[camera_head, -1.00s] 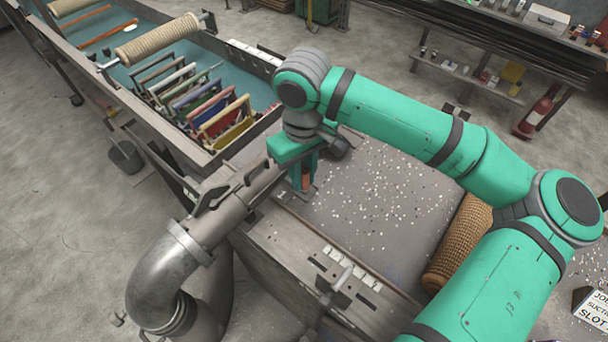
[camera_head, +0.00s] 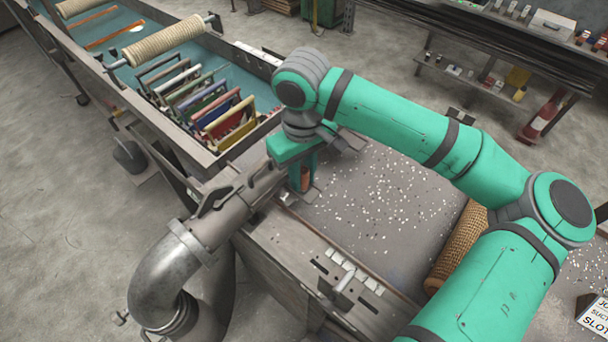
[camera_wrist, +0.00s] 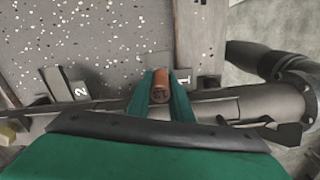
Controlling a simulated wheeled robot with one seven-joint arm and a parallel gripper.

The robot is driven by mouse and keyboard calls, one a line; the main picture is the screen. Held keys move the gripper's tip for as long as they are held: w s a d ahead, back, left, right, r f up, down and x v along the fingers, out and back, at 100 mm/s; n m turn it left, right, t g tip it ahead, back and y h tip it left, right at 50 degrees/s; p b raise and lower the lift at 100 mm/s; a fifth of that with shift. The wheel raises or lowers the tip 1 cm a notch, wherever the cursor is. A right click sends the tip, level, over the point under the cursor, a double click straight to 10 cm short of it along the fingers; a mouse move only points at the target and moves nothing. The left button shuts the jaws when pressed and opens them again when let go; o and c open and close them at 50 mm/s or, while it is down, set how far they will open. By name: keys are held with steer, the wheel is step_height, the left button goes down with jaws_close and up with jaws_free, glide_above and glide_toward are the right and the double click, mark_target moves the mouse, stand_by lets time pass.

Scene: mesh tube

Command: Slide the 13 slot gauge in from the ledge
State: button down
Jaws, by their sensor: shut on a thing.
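My gripper (camera_head: 303,182) points down at the left end of the ledge of a speckled grey table, beside the metal pipe. In the wrist view, my gripper (camera_wrist: 160,90) is shut on a copper-orange cylindrical grip (camera_wrist: 160,84) between its green fingers. This grip also shows as a reddish bit in the head view (camera_head: 305,178). I take it for the slot gauge's handle, but no 13 is readable; the gauge's lower part is hidden by my fingers. In the wrist view, a plate marked 2 (camera_wrist: 80,90) lies to the left and a plate marked 1 (camera_wrist: 183,77) close to the right.
The grey pipe (camera_head: 160,265) with its slotted mouth adjoins the ledge. A woven roll (camera_head: 460,245) lies at the table's right. Several coloured frames (camera_head: 215,100) stand in the teal trough behind.

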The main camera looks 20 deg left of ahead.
steer(key=c, duration=1.5)
jaws_free()
step_height(320, 180, up, 10)
steer(key=shift+w+f, duration=0.1)
steer(key=shift+a+r, duration=0.1)
steer(key=shift+r, duration=0.4)
steer(key=shift+d, duration=0.2)
